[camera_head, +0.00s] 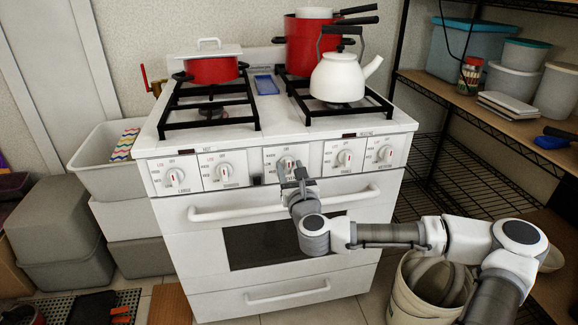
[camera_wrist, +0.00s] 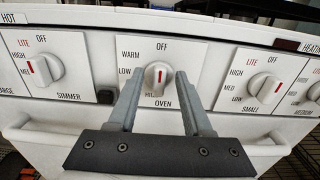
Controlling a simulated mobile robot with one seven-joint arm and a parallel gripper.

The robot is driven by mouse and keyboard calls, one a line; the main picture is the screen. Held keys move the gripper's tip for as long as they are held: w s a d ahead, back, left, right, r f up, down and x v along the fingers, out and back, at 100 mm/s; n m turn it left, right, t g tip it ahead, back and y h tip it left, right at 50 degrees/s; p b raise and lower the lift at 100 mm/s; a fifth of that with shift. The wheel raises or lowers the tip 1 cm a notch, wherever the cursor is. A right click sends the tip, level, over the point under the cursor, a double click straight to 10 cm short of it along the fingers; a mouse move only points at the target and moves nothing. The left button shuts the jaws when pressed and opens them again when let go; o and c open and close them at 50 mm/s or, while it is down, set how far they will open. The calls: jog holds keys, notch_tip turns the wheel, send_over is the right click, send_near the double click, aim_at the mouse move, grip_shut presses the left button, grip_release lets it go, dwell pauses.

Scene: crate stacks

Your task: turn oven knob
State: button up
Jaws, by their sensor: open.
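The white stove (camera_head: 285,195) stands in the middle of the head view with a row of white knobs on its front panel. My gripper (camera_wrist: 155,80) is open, with one finger on each side of the oven knob. The fingertips reach about level with the knob; I cannot tell whether they touch it. In the head view my gripper (camera_head: 292,175) is in front of the panel's middle and partly hides the knob's surroundings.
The simmer knob (camera_wrist: 44,69) is to the left and the small-burner knob (camera_wrist: 266,88) to the right. The oven door handle (camera_head: 230,213) runs below the panel. A red pot (camera_head: 212,70) and a white kettle (camera_head: 338,78) stand on top. A bucket (camera_head: 415,302) stands at the lower right.

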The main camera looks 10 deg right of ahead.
dwell(0.3)
grip_shut()
